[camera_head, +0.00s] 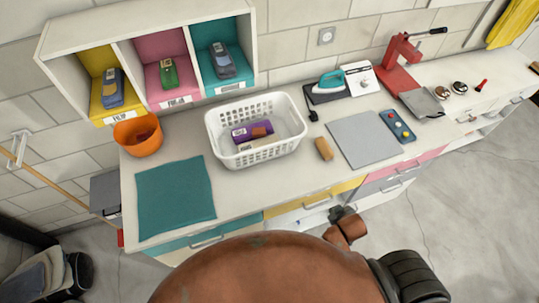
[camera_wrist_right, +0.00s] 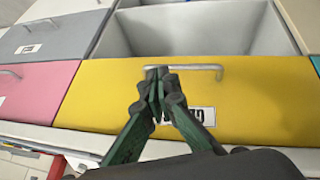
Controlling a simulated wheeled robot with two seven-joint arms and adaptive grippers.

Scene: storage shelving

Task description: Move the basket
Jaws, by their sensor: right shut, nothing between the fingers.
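The white slatted basket (camera_head: 262,155) stands upright on the countertop in the head view, below the wall cubbies. A purple box (camera_head: 246,132) and a small brown item lie inside it. My right gripper (camera_head: 337,213) shows small and dark in front of the drawers, below and to the right of the basket and apart from it. In the right wrist view my right gripper (camera_wrist_right: 158,78) is shut and empty, its tips close to the metal handle of the yellow drawer (camera_wrist_right: 250,95); contact cannot be told. My left gripper is not in view.
An orange bowl (camera_head: 138,134) and teal mat (camera_head: 176,198) are left of the basket. A brush (camera_head: 324,149), grey mat (camera_head: 364,138) and teal iron (camera_head: 331,80) are right of it. The cubby shelf (camera_head: 145,22) holds toy cars. Bare counter lies before the basket.

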